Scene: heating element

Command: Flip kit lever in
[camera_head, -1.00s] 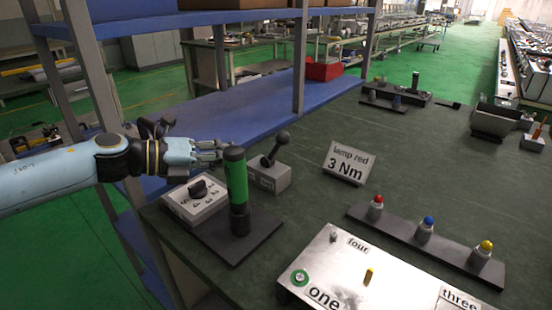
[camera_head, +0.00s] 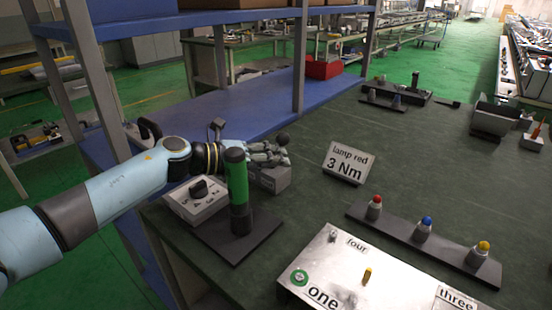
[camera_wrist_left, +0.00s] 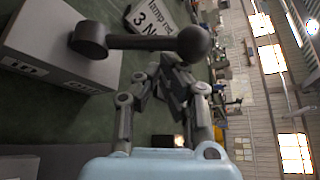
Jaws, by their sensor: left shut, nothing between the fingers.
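The kit lever is a black rod with a ball end (camera_head: 282,139) on a grey box (camera_head: 278,180). In the left wrist view the ball (camera_wrist_left: 193,45) and rod stick out from the labelled box (camera_wrist_left: 45,42), where one label reads like "OUT". My left gripper (camera_head: 283,157) is shut and empty right beside the lever, and hides most of the rod in the head view. In the wrist view its fingers (camera_wrist_left: 172,80) are just below the ball in the picture; I cannot tell whether they touch it. My right gripper is not in view.
A green cylinder (camera_head: 237,180) stands upright on a dark base, near my left forearm. A box with a rotary knob (camera_head: 196,200) is beside it.

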